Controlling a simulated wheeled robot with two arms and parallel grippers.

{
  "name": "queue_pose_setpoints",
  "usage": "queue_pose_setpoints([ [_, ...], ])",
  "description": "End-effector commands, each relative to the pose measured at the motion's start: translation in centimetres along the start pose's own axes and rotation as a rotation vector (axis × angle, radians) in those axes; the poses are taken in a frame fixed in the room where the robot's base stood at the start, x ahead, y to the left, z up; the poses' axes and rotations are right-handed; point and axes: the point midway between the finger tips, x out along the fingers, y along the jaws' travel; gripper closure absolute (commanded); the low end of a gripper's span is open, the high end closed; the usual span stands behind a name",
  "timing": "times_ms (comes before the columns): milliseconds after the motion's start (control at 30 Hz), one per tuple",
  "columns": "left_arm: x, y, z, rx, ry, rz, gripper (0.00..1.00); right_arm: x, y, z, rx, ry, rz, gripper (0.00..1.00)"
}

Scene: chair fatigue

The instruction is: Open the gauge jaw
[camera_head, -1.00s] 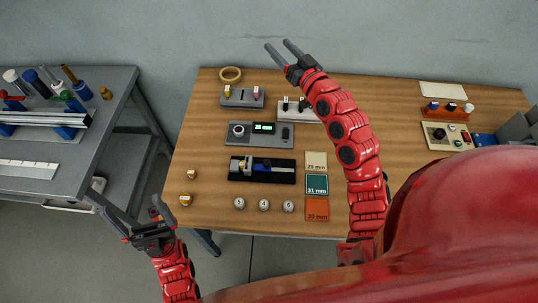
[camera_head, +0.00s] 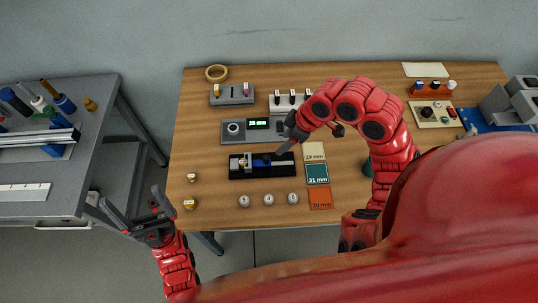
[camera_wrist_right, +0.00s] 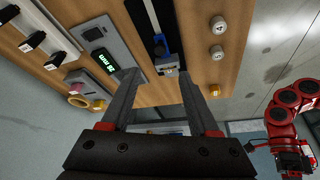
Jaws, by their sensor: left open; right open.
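In the right wrist view the gauge's blue part (camera_wrist_right: 159,44) shows ahead, between the lines of my open fingers. My right gripper (camera_head: 276,151) is open and empty, its visible finger reaching over the gauge's upper right side; contact cannot be told. It also shows in the right wrist view (camera_wrist_right: 157,78). My left gripper (camera_head: 130,196) is open and empty, left of the table's edge.
A grey box with a green-lit display (camera_head: 257,124) sits behind the gauge. Three round weights (camera_head: 268,199) lie in front. Labelled cards (camera_head: 317,174) lie to the right. A grey workbench (camera_head: 75,178) stands further left.

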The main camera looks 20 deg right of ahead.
Motion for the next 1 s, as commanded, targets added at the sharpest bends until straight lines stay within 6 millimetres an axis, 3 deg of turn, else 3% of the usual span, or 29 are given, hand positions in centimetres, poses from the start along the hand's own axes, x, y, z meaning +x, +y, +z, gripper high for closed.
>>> queue_pose_setpoints([
  [33, -0.3, 0.0, 0.1, 0.0, 0.0, 0.0, 0.0, 1.4, -0.3, 0.1, 0.001, 0.0, -0.008, 0.39],
  [500, 1.2, -0.1, -0.2, 0.0, 0.0, 0.0, 0.0, 9.9, -0.1, 0.0, 0.002, -0.004, -0.004, 0.39],
  [733, 1.4, -0.1, -0.2, 0.0, 0.0, 0.0, 0.0, 12.1, -0.1, -0.1, 0.002, 0.001, -0.003, 0.39],
  [1000, 1.4, -0.1, -0.2, 0.0, 0.0, 0.0, 0.0, 12.4, 0.0, 0.0, 0.003, 0.001, 0.0, 0.39],
])
